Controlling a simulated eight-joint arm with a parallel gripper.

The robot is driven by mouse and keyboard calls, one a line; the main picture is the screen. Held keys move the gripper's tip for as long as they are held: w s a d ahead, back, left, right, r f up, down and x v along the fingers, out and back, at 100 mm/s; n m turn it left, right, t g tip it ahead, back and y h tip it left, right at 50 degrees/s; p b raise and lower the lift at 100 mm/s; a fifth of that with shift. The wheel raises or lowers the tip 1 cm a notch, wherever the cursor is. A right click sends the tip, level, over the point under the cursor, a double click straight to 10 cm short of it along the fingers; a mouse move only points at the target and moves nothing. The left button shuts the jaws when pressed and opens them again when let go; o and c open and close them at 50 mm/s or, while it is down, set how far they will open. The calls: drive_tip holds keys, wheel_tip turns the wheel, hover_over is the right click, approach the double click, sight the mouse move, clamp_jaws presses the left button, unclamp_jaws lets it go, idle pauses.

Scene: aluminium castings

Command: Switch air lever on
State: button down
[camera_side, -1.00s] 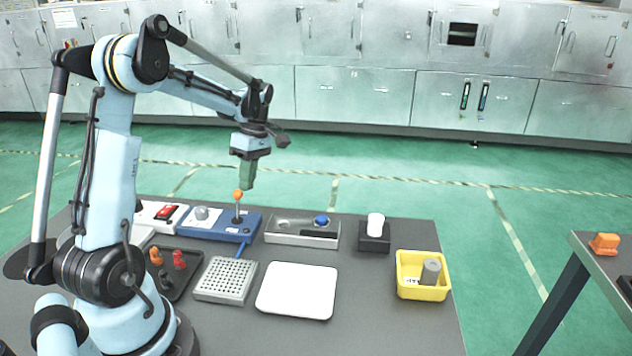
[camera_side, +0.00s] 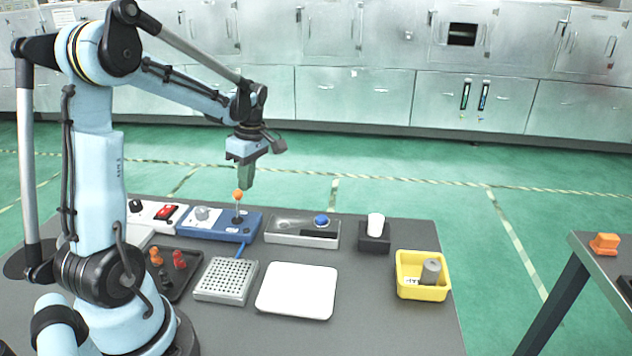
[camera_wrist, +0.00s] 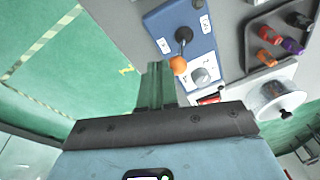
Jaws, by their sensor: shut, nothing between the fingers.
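The air lever (camera_side: 238,207) is a thin stick with an orange ball knob, standing close to upright on a blue box (camera_side: 194,231) at the back of the table. My gripper (camera_side: 246,187) points down and is shut and empty. In the side view its tips are near the knob, slightly above and to its right. The wrist view also shows the shut fingers (camera_wrist: 157,66). I cannot tell whether they touch the knob.
Left of the blue box is a white panel with a red switch (camera_side: 167,212). To its right are a grey box with a blue button (camera_side: 321,220), a white cup on a black block (camera_side: 375,224) and a yellow bin (camera_side: 421,292). A white plate (camera_side: 297,290) lies in front.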

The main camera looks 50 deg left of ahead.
drive_tip(key=shift+s+d+r+t+y, duration=0.1)
drive_tip(key=shift+s+t+y, duration=0.05)
drive_tip(key=shift+t+y, duration=0.15)
drive_tip(key=shift+s+d+r, duration=0.1)
drive_tip(key=shift+s+d, duration=0.05)
drive_tip(key=shift+s+d+r, duration=0.1)
drive_tip(key=shift+s+d, duration=0.1)
drive_tip(key=shift+s+d+r+t+y, duration=0.15)
drive_tip(key=shift+s+d+t+y, duration=0.15)
drive_tip(key=shift+s+d+t, duration=0.15)
drive_tip(key=s+d+t+y, duration=0.2)
drive_tip(key=t+y, duration=0.1)
drive_tip(key=shift+s+d, duration=0.35)
drive_tip(key=shift+r, duration=0.8)
